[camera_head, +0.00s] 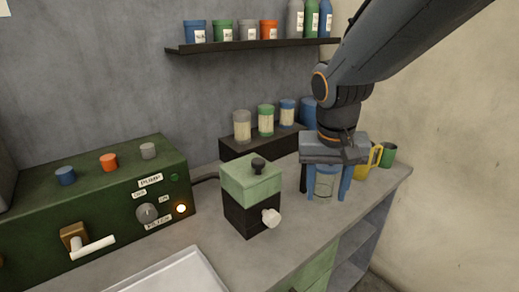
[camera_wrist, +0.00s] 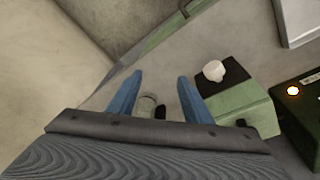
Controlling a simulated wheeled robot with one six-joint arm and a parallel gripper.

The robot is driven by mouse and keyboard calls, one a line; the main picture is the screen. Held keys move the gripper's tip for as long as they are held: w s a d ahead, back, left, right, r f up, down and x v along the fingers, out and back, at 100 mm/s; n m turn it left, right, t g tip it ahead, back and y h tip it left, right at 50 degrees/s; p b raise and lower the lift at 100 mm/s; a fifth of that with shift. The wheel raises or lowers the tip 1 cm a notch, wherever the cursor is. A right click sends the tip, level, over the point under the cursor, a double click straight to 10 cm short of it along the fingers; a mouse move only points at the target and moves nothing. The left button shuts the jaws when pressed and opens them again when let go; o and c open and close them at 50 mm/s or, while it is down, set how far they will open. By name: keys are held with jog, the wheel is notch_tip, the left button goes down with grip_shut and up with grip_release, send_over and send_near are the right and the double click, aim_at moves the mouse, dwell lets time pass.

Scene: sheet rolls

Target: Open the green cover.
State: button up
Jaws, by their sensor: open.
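The green cover (camera_head: 252,179) is a light green lid with a black knob (camera_head: 258,165) on top. It sits closed on a black box (camera_head: 250,215) with a white round knob (camera_head: 271,217) on its side. My gripper (camera_head: 327,190) points down to the right of the box, its blue fingers apart and not touching the cover. In the wrist view my gripper (camera_wrist: 158,80) is open, and the green cover (camera_wrist: 243,108) lies to the right of the fingers. A clear jar (camera_head: 325,182) shows between the fingers; I cannot tell its exact depth.
A dark green pump unit (camera_head: 110,200) with a lit lamp stands at the left. A white tray (camera_head: 175,275) lies at the front. A yellow mug (camera_head: 368,165) and a green cup (camera_head: 388,155) stand behind my gripper. A black riser (camera_head: 235,148) holds several jars.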

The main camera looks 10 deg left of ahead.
jog(key=t+p, duration=0.2)
send_near(258, 160)
jog(key=d, duration=0.1)
jog(key=shift+y, duration=0.4)
jog(key=x, duration=0.8)
jog(key=shift+s+a+f+p, duration=0.1)
jog(key=shift+a+p, duration=0.05)
jog(key=shift+p, duration=0.15)
jog(key=shift+c, duration=0.2)
grip_shut()
